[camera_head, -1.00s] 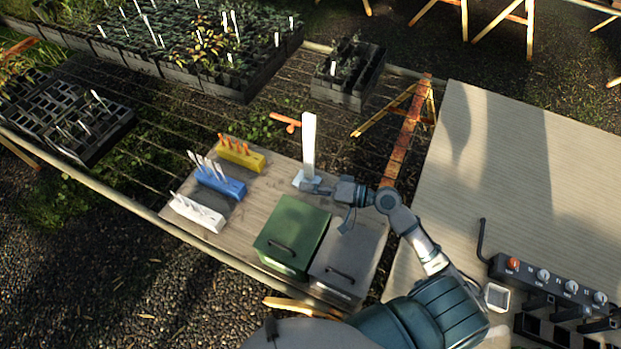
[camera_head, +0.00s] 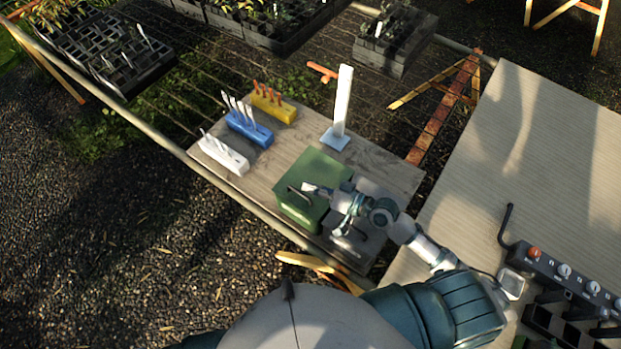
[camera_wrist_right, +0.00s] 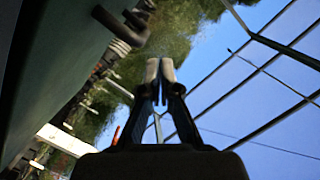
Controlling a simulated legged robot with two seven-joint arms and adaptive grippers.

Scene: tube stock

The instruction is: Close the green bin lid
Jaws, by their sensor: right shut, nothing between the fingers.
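The green bin (camera_head: 322,170) stands on the wooden board, with a dark handle (camera_head: 299,196) on its near side. Its green top looks flat and down on the box, though my arm hides part of its right side. My right gripper (camera_head: 308,188) is over the near part of the green bin, close to the handle. In the right wrist view its fingers (camera_wrist_right: 160,68) are together and empty. A dark green surface (camera_wrist_right: 45,60) with a handle (camera_wrist_right: 120,27) is at the left there. My left gripper is not in view.
A grey bin (camera_head: 352,250) stands right of the green one, mostly under my arm. A white post (camera_head: 342,100) stands behind. White (camera_head: 223,156), blue (camera_head: 249,128) and yellow (camera_head: 274,107) tag holders line the board's left. A control box (camera_head: 565,275) is at right.

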